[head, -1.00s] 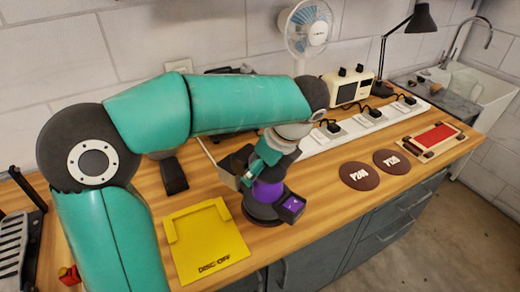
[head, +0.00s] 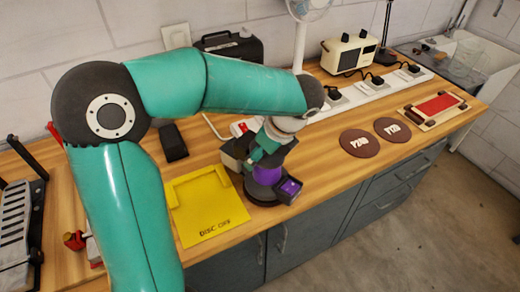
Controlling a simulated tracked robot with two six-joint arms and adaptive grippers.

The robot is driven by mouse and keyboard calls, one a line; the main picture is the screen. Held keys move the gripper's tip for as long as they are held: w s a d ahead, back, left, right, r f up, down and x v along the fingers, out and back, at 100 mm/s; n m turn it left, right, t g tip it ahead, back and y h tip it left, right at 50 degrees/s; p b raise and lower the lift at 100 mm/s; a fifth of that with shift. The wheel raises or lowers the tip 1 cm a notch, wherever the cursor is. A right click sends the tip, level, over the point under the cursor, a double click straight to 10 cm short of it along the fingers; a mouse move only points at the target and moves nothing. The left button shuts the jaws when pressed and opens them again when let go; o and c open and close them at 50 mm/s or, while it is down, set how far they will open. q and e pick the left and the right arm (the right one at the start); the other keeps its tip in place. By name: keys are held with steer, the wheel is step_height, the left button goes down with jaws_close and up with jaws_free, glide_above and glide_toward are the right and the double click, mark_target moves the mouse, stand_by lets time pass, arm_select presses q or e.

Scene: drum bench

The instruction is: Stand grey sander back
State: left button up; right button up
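A sander with a purple body (head: 266,174), a dark round base and a dark box on its side stands upright on the bench, just right of the yellow DISC OFF plate (head: 208,228). No separate all-grey sander is plain to see. My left gripper (head: 262,157) points down at the top of this sander. Its dark parts overlap the sander's upper body, and its fingertips are mostly hidden, so I cannot tell whether it grips. My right gripper is out of view.
Two brown round discs (head: 359,143) and a wooden frame with a red top (head: 435,106) lie on the right. A white power strip (head: 352,98) runs along the back. A dark block (head: 172,141) stands behind the yellow plate. A dark rack (head: 15,235) is at left.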

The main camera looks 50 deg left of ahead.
arm_select(q)
steer(key=shift+f, duration=0.25)
steer(key=shift+s+d+f+b, duration=0.15)
steer(key=shift+f+b, duration=0.2)
steer(key=shift+c, duration=0.7)
steer(key=o, duration=1.5)
steer(key=shift+f, duration=0.2)
steer(key=shift+o, duration=0.2)
steer(key=shift+r, duration=0.1)
steer(key=shift+r, duration=0.1)
steer(key=shift+r, duration=0.3)
steer(key=v, duration=0.4)
steer(key=p+v, duration=0.1)
steer(key=v, duration=0.7)
steer(key=shift+r+p, duration=0.3)
steer(key=shift+r, duration=0.1)
